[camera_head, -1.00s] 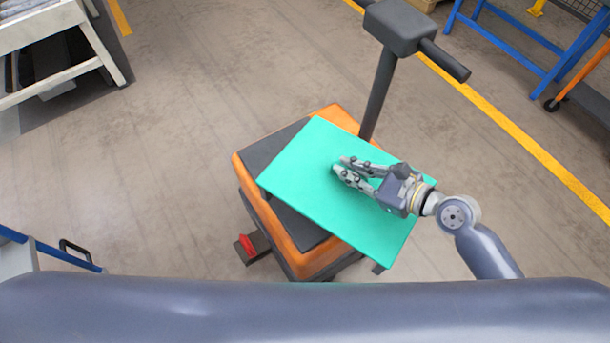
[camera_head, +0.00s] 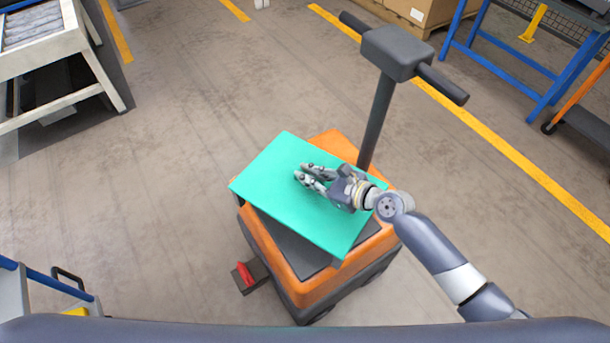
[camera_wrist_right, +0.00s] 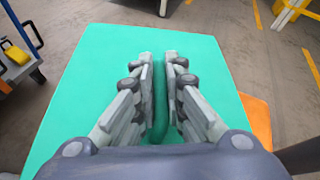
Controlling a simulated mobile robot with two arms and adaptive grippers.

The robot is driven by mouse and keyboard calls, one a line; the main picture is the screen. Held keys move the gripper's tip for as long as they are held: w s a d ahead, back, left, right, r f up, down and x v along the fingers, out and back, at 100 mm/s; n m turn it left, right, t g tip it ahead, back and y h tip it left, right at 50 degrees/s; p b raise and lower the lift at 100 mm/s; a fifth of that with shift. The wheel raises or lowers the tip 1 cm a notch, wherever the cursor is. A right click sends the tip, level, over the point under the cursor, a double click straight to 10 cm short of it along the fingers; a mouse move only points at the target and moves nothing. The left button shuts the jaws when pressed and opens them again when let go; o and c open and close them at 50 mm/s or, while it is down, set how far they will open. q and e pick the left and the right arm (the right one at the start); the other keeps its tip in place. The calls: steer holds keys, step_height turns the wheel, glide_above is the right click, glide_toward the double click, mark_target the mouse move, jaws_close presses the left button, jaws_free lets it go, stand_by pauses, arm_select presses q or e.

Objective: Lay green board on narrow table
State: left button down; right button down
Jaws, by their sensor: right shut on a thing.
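The green board (camera_head: 290,206) is a flat rectangle above the orange and black cart (camera_head: 290,258) in the head view. My right gripper (camera_head: 303,175) lies over the board and is shut on its raised green grip, which shows between the fingers in the right wrist view (camera_wrist_right: 160,105). The board (camera_wrist_right: 90,75) spreads out on both sides of the fingers there. I cannot tell whether the board touches the cart top. No table is clearly recognisable as the narrow one. My left gripper is not in view.
The cart has a dark post and handlebar (camera_head: 395,52) just behind the board. A grey frame table (camera_head: 75,40) stands at upper left, a blue-legged bench (camera_head: 500,58) at upper right. Cardboard boxes (camera_head: 412,12) are at the top.

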steer(key=w, duration=0.1)
steer(key=w+a, duration=0.1)
steer(key=w, duration=0.1)
steer(key=shift+a+f, duration=0.1)
steer(key=shift+a, duration=0.05)
steer(key=shift+w+f+b, duration=0.1)
steer(key=shift+f+b, duration=0.95)
steer(key=shift+f, duration=0.8)
steer(key=c, duration=1.7)
jaws_free()
steer(key=shift+o, duration=0.2)
